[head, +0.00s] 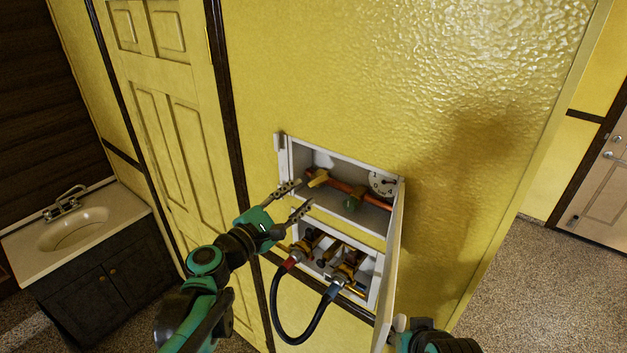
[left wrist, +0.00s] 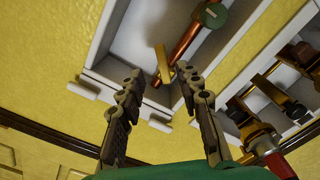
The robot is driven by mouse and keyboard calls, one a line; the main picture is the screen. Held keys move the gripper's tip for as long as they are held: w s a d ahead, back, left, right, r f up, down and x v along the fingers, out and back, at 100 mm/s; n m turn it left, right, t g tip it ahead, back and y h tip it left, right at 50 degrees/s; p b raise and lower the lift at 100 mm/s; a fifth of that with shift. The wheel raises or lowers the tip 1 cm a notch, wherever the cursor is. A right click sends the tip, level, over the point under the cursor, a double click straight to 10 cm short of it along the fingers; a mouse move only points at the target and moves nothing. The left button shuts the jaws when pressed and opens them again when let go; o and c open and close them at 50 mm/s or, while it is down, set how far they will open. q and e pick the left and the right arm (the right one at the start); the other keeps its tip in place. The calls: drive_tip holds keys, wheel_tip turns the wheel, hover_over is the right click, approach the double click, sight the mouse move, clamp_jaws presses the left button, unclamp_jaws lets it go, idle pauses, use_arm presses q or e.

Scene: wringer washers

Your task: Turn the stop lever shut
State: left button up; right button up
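The stop lever looks to be the short brass-yellow handle (head: 318,178) on a copper pipe in the upper compartment of a white wall box. It also shows in the left wrist view (left wrist: 162,64), between the fingertips in the picture and beyond them. My left gripper (head: 301,197) is open and empty, in front of the box at the lever's left. Its two fingers are spread in the left wrist view (left wrist: 159,88), and I see no contact with the lever. My right gripper (head: 408,338) is partly in view at the bottom edge; its fingers cannot be made out.
A round green valve (head: 353,200) and a white dial gauge (head: 382,183) are also in the upper compartment. The lower compartment (head: 378,272) holds brass taps with a dark hose (head: 275,315) looping below. An open white door panel (head: 394,255) stands out at the box's right.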

sight(321, 180)
use_arm(q)
drive_tip(key=x, duration=0.7)
drive_tip(key=shift+f+p, duration=0.1)
drive_tip(key=shift+p, duration=0.3)
clamp_jaws()
